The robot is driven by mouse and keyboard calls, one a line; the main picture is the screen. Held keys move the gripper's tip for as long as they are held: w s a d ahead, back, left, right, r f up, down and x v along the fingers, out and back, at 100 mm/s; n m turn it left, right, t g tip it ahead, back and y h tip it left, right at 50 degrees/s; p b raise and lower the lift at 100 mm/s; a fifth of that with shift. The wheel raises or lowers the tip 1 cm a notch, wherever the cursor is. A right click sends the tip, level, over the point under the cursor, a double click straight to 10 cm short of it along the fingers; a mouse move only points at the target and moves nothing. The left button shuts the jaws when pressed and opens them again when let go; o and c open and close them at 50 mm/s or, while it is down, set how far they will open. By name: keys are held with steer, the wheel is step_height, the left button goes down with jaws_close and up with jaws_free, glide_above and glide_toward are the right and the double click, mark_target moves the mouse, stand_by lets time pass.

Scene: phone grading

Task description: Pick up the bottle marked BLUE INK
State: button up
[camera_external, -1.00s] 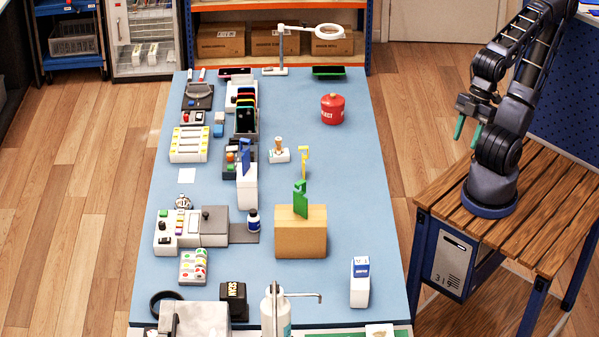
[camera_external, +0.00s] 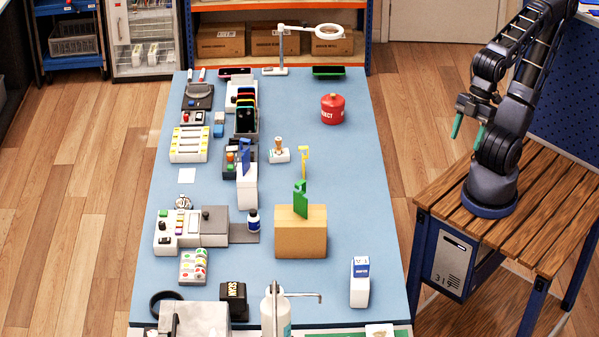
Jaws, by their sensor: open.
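My gripper (camera_external: 468,131) has green fingers and is open and empty. It hangs above the floor between the table and my wooden stand, far to the upper right of the bottle, touching nothing.
A cardboard block with a green piece (camera_external: 300,238) stands right of the bottle. A white holder (camera_external: 246,190) with a blue item stands just behind it. A red canister (camera_external: 332,109), a white-and-blue carton (camera_external: 360,283) and a pump bottle (camera_external: 275,312) also stand there. The table's right side is mostly clear.

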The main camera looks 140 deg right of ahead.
steer(key=w+d+m+g, duration=0.1)
steer(key=w+d, duration=0.6)
steer(key=w, duration=0.4)
steer(key=w+d+m+g, duration=0.1)
steer(key=w+d, duration=0.7)
steer(key=w, duration=0.3)
steer(key=m+g, duration=0.1)
steer(key=g, duration=0.2)
glide_above(253, 211)
steer(key=f, duration=2.6)
steer(key=shift+d, duration=0.25)
step_height(253, 211, down, 6)
steer(key=shift+r, duration=0.1)
steer(key=shift+a+f, duration=0.2)
steer(key=shift+f, duration=2.4)
